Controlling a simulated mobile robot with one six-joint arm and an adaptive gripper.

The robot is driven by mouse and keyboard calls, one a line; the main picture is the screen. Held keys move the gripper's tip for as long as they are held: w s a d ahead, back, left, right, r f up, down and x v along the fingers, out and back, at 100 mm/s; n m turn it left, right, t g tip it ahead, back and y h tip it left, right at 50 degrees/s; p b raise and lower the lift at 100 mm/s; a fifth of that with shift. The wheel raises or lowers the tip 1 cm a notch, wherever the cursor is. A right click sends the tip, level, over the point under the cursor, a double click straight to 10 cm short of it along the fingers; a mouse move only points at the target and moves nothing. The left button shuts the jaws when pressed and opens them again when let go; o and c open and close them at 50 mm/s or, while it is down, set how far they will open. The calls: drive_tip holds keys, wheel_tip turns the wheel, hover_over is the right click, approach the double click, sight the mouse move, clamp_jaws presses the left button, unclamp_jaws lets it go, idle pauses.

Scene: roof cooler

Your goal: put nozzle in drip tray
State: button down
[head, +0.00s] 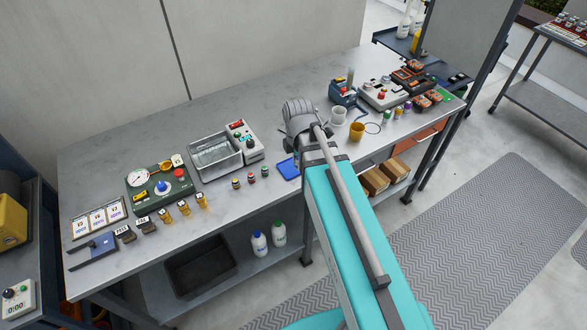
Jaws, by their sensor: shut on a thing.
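The drip tray is most likely the open grey metal tray (240,163) on the bench, left of my arm. Its inside looks shiny and I see no nozzle in it. Several small brass-coloured fittings that may be nozzles stand at the bench's front left, one of them a gold piece (184,209) with a white label. The grey end of my arm (298,110) is over the bench, right of the tray and apart from it in the picture. My gripper's fingers and anything between them are hidden behind the arm's end.
A control box (245,140) stands against the tray's right side. A green gauge panel (160,185) is to its left. Small bottles (251,177) and a blue pad (288,169) lie in front. Cups (357,131) and tools crowd the right. The back left of the bench is clear.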

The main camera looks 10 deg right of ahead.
drive_tip(key=s, duration=0.3)
drive_tip(key=shift+d+f, duration=0.1)
drive_tip(key=shift+d, duration=0.3)
drive_tip(key=b, duration=0.8)
hover_over(292, 168)
drive_tip(key=s, duration=0.2)
drive_tip(key=f, duration=0.8)
drive_tip(key=shift+w+d, duration=0.1)
drive_tip(key=shift+d, duration=0.1)
drive_tip(key=shift+w+f+b, duration=0.55)
drive_tip(key=shift+w+a+f+b, duration=0.1)
drive_tip(key=shift+w+f+b, duration=0.4)
drive_tip(key=shift+f+b, duration=0.2)
drive_tip(key=shift+s+f+b, duration=0.1)
drive_tip(key=shift+f+b, duration=1.2)
drive_tip(key=shift+b, duration=0.05)
